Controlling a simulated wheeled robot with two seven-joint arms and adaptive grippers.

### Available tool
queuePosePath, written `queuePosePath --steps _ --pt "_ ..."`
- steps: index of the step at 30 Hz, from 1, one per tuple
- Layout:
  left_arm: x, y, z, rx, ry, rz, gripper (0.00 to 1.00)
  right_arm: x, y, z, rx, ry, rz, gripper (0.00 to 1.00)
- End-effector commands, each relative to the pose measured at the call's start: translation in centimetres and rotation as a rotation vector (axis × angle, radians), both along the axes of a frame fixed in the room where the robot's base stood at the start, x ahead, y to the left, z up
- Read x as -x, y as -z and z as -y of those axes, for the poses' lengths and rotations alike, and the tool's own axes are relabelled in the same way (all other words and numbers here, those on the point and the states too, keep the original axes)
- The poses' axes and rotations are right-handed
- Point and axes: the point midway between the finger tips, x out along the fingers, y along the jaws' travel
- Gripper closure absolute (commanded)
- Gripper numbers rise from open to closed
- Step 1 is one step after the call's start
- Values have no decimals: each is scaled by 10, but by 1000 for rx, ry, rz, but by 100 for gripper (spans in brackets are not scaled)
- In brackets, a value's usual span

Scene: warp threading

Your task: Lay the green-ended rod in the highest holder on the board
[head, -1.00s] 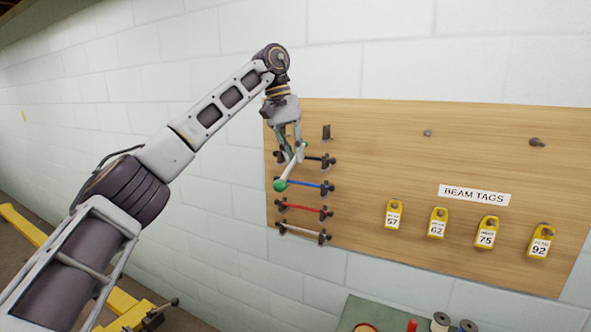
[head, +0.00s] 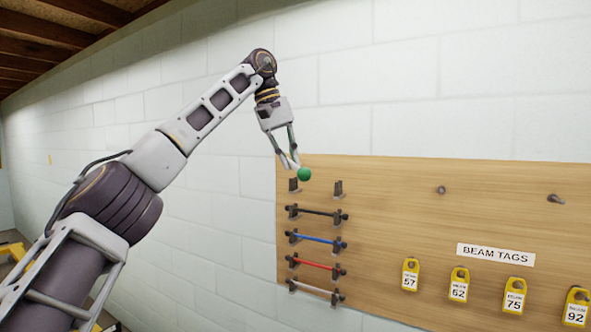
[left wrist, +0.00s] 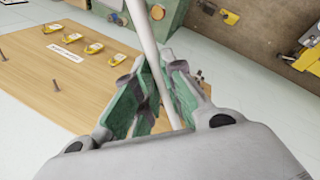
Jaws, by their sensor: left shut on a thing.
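The green-ended rod shows its green ball end (head: 304,174) in the head view; the rest is mostly hidden. In the left wrist view its pale shaft (left wrist: 146,42) runs between the green finger pads. My left gripper (head: 289,164) is shut on this rod, just above the upper left of the board; it also shows in the left wrist view (left wrist: 155,95). The highest holder is a pair of dark brackets, left (head: 294,186) and right (head: 338,190), with no rod in it. The green end is slightly above and between these brackets. My right gripper is not in view.
The wooden board (head: 400,210) hangs on a white block wall. Below the highest holder lie a black rod (head: 317,211), a blue rod (head: 317,238), a red rod (head: 317,264) and a white rod (head: 316,290). Yellow tags (head: 459,284) hang to the right.

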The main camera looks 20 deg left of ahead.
Motion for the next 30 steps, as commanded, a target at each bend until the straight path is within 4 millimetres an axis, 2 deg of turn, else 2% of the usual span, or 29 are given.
queuePosePath --steps 15,30 --pt "3 -3 -30 49 -291 36 100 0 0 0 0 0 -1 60" --pt "11 11 -54 97 -667 107 100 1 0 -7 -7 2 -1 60"
